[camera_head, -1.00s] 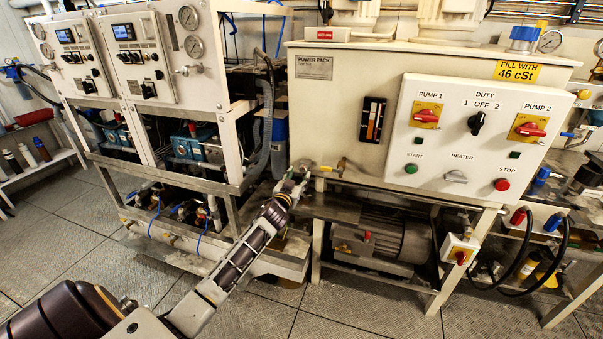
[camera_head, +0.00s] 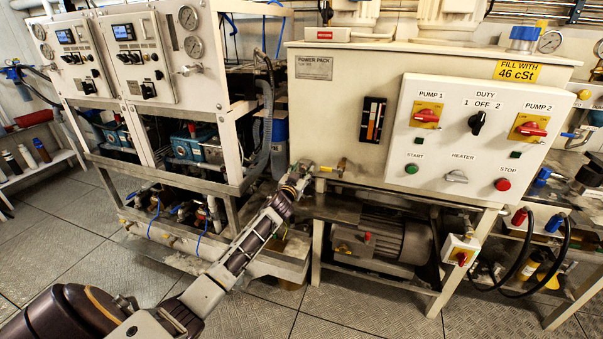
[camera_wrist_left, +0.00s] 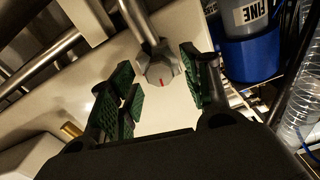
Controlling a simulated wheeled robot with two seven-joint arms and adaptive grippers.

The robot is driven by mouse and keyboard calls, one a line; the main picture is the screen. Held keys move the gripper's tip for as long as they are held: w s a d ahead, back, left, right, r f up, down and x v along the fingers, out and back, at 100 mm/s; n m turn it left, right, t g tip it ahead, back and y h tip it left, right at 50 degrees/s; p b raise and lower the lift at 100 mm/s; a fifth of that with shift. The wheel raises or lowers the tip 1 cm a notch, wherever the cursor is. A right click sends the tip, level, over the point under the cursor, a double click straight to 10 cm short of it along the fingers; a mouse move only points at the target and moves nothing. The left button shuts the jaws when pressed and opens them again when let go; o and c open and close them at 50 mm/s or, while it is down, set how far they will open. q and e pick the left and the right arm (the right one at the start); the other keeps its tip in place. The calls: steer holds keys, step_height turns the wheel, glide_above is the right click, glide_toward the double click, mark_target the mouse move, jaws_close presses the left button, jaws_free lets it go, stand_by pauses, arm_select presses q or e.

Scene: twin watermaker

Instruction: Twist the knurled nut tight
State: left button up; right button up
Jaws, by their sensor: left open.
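The nut (camera_wrist_left: 160,69) is a grey faceted piece with a short red mark, on the end of a metal pipe (camera_wrist_left: 138,22) in the left wrist view. My left gripper (camera_wrist_left: 157,82) is open, its green-padded fingers to the left and right of the nut with a gap on each side. In the head view my left gripper (camera_head: 299,174) is at the lower left corner of the cream power pack tank (camera_head: 330,110). The nut cannot be made out clearly there, behind the gripper. My right gripper is not in view.
A blue-based cylinder marked FINE (camera_wrist_left: 250,55) and a clear ribbed hose (camera_wrist_left: 298,105) are close to the right finger. A brass fitting (camera_head: 342,166) sits just right of the gripper. The white-framed watermaker rack (camera_head: 238,95) stands left. The floor in front is clear.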

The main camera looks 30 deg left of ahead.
arm_select(q)
steer(key=shift+c, duration=0.2)
steer(key=c, duration=1)
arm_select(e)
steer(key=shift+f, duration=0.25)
